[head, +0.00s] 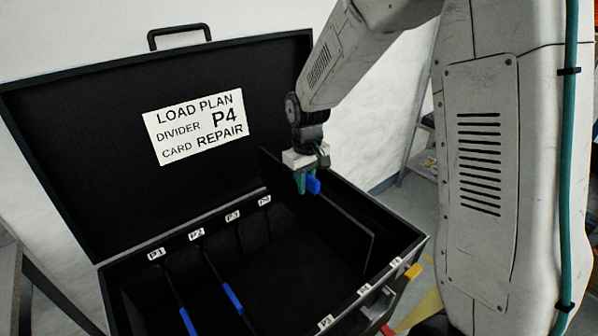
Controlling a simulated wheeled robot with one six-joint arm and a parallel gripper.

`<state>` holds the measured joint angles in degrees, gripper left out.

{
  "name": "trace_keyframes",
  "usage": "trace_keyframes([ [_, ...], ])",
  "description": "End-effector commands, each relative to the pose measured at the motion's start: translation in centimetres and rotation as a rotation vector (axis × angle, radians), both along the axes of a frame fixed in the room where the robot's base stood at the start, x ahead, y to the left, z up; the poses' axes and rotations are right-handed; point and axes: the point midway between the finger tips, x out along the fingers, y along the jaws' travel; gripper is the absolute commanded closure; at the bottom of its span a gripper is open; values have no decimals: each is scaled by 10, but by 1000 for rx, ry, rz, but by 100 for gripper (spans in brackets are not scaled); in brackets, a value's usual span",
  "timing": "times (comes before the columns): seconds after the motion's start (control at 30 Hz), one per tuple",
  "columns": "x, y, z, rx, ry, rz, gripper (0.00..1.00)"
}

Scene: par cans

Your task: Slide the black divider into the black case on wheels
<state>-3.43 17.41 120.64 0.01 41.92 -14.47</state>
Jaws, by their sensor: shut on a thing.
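The black case (133,268) stands open, its lid (80,150) tilted back. A white card (196,127) in the lid reads "LOAD PLAN", "DIVIDER P4", "CARD REPAIR". My gripper (307,184) is shut on the blue tab (314,185) of the black divider (345,222). The divider is upright over the right part of the case, its top edge above the rim. Its lower edge blends into the dark interior, so I cannot tell whether it sits in a slot. Back-rim labels read P1 (155,254), P2 (196,233), P3 (232,216) and P4 (264,200).
Two other dividers with blue tabs (187,321) (232,298) stand in the left part of the case. Front-rim labels P3 (326,322) and P4 (363,289) show; one farther right is hard to read. A yellow piece (413,271) is at the right front corner.

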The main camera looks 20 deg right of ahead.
Motion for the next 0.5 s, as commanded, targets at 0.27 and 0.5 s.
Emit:
trace_keyframes([
  [0.27,0,0,-9,0,0,0,100],
  [0.5,0,1,-25,0,1,2,100],
])
